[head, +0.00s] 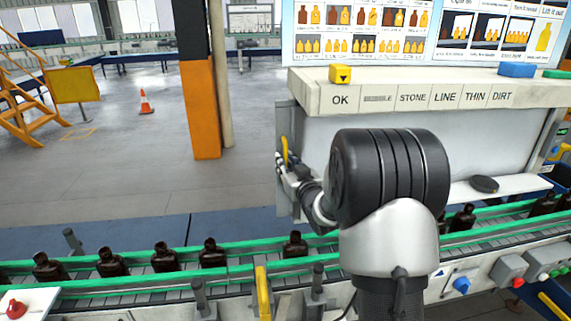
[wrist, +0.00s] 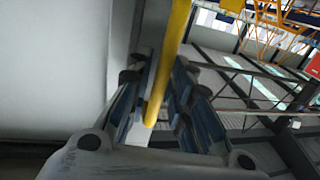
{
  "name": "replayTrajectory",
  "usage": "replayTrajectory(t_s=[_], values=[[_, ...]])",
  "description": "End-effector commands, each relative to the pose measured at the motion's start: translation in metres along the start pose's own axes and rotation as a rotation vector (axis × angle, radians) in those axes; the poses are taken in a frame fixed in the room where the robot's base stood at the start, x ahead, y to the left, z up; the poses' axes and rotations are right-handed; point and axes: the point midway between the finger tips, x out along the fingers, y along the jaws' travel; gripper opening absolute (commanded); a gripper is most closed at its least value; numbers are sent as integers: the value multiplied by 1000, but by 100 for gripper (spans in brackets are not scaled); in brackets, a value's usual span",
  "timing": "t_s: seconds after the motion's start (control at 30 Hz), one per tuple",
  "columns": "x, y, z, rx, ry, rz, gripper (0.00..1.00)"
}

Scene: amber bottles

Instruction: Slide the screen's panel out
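The screen is a pale box with a wide whitish face (head: 319,139) under a labelled shelf, right of centre in the head view. A narrow grey panel edge (head: 284,116) stands upright at its left end and carries a yellow bar handle (head: 285,150). My gripper (head: 281,165) is at this handle, partly hidden by my arm. In the wrist view the handle (wrist: 171,45) runs between the two fingers (wrist: 160,85), whose blue pads close in on both sides of it. A pale flat surface (wrist: 60,60) fills the left of that view.
A conveyor with green rails (head: 130,256) carries several dark bottles (head: 163,257) in front of the screen. The shelf (head: 420,97) holds a yellow block (head: 340,74) and a blue block (head: 516,70). An orange and black post (head: 200,105) stands to the left; floor between is clear.

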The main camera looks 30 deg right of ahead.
Motion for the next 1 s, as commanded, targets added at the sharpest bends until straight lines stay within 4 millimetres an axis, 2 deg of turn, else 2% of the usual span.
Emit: replayTrajectory(t_s=[0.3, 0.6, 1.0], values=[[2, 0, 0, 0, 1, 0, 19], [2, 0, 0, 0, 1, 0, 0], [2, 0, 0, 0, 1, 0, 0]])
